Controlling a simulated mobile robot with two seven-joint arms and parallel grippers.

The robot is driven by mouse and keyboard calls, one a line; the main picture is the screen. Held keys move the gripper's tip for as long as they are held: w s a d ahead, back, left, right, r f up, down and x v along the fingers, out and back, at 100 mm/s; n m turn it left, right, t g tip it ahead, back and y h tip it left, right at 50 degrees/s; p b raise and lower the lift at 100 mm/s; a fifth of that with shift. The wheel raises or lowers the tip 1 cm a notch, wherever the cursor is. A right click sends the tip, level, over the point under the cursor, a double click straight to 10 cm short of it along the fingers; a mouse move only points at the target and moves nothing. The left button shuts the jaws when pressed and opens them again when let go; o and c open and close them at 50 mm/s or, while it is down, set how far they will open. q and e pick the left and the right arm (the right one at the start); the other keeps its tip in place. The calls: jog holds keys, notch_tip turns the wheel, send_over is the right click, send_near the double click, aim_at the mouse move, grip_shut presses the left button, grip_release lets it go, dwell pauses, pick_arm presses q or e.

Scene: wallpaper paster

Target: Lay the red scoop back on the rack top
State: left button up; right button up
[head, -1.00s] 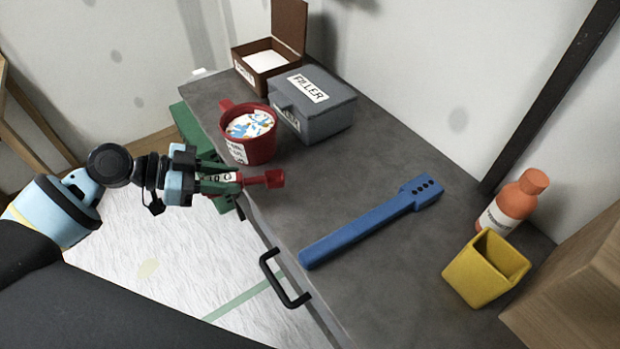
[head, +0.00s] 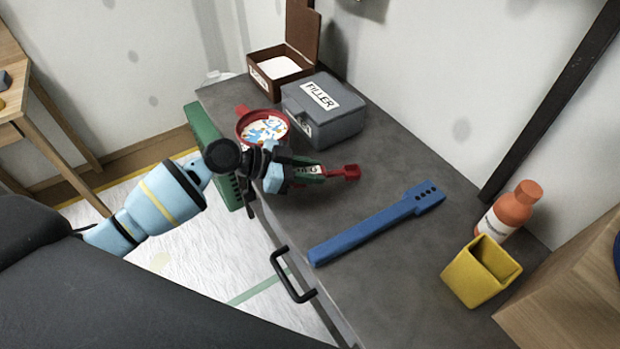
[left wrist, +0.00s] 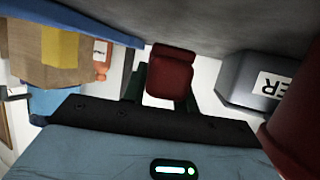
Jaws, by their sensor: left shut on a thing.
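The red scoop (head: 347,172) is held in my left gripper (head: 318,173), with its small square bowl sticking out to the right, over the grey rack top (head: 390,155). In the left wrist view the scoop (left wrist: 170,72) shows between the green fingers, near the grey surface. I cannot tell whether it touches the top. The gripper is just in front of the red pot and left of the blue bar's far end. My right gripper is not in view.
A red pot (head: 243,128) with a colourful content, a grey FILLER box (head: 335,122) and an open brown box (head: 262,84) stand behind. Bare top shows around the bar.

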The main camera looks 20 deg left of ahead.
pick_arm(q)
jog(key=shift+f, duration=1.6)
jog(key=o, duration=1.1)
jog(key=shift+c, duration=0.2)
jog(key=b+v, duration=0.1)
jog(key=v, duration=1)
jog(key=shift+f, duration=0.1)
jog(key=shift+s+a+r+b, duration=0.2)
jog(key=shift+a+r+b, duration=0.1)
jog(key=shift+a+r, duration=0.1)
